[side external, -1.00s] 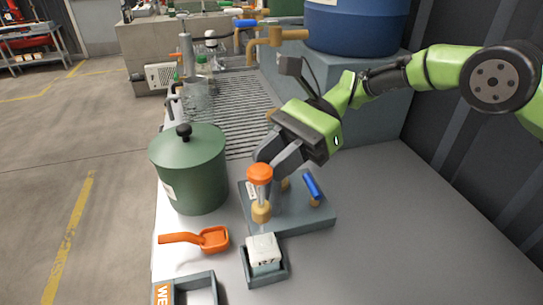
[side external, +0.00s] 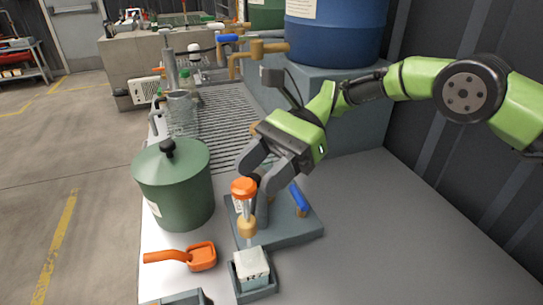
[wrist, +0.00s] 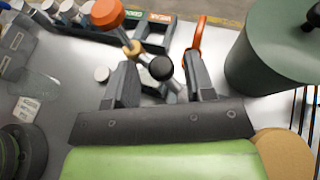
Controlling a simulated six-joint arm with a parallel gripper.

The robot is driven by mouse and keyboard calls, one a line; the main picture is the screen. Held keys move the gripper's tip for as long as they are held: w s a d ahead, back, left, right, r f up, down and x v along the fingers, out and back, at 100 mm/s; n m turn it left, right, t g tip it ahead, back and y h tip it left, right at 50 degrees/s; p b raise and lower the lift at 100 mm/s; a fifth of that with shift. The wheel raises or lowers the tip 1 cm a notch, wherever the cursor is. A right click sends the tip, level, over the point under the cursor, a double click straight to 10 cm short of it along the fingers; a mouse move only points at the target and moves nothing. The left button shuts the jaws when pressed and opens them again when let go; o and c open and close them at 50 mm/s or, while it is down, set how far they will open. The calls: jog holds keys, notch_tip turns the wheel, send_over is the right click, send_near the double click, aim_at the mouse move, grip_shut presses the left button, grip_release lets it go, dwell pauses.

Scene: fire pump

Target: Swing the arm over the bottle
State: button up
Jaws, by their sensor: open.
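My gripper (side external: 258,184) is open, its two grey fingers reaching down over the grey pump stand (side external: 290,235). An orange-capped upright part (side external: 243,187) stands just left of the fingertips, with a brass fitting (side external: 247,227) below it. A white, square-sided bottle (side external: 251,263) sits in a small grey holder (side external: 259,293) below the fitting. In the wrist view, a metal and brass arm with a black knob (wrist: 160,68) lies between the open fingers. The orange cap (wrist: 107,14) is up and left there. Whether the fingers touch the arm cannot be told.
A green lidded pot (side external: 173,190) stands at left, with an orange scoop (side external: 200,257) in front. A blue lever (side external: 298,197) is on the stand's right. A blue drum (side external: 333,35) stands behind.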

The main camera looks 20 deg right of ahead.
jog(key=v, duration=0.9)
jog(key=shift+d+r, duration=0.2)
jog(key=s+d+r+n+t+h, duration=0.2)
jog(key=s+d+r+t+h, duration=0.15)
jog(key=r, duration=0.35)
jog(key=s+d+r+n+t+h, duration=0.2)
jog(key=s+d+r+t, duration=0.15)
jog(key=r, duration=0.25)
jog(key=s+d+f+n+t+h, duration=0.1)
jog(key=s+d, duration=0.3)
jog(key=s, duration=0.5)
jog(key=s+d+n+t+h, duration=0.4)
jog(key=s+d, duration=0.1)
jog(key=s, duration=0.3)
jog(key=shift+s+d+f+t, duration=0.2)
jog(key=shift+s+f+t, duration=0.1)
jog(key=shift+s+f, duration=0.1)
